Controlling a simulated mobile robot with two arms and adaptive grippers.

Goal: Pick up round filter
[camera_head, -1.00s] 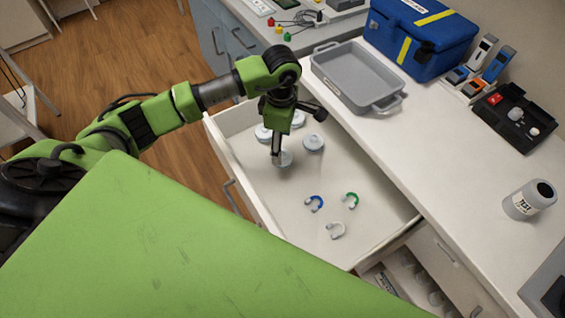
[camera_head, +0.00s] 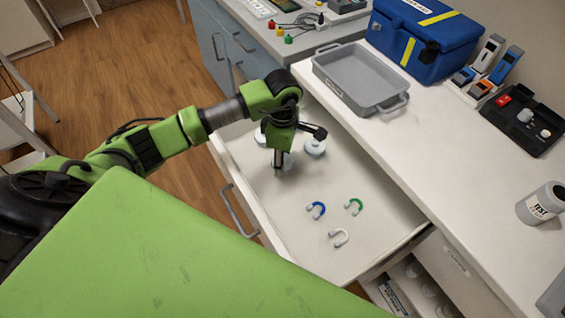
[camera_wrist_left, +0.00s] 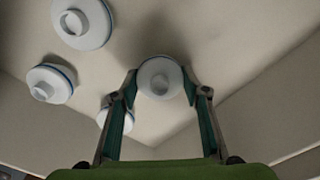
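A round white filter (camera_wrist_left: 160,78) lies between the fingertips of my left gripper (camera_wrist_left: 160,82) in the left wrist view. Both tips meet its sides, so the gripper looks shut on it. In the head view my left gripper (camera_head: 279,162) points down into the open white drawer, and the filter (camera_head: 288,161) shows partly behind its fingers. Whether the filter touches the drawer floor is unclear. More round filters lie close by: one (camera_head: 315,147) to the right, others beside it in the left wrist view (camera_wrist_left: 83,22), (camera_wrist_left: 50,83), (camera_wrist_left: 115,118). My right gripper is not in view.
On the counter stand a grey tray (camera_head: 360,80), a blue case (camera_head: 422,35) and a labelled bottle (camera_head: 541,204). The drawer walls rise around my left gripper.

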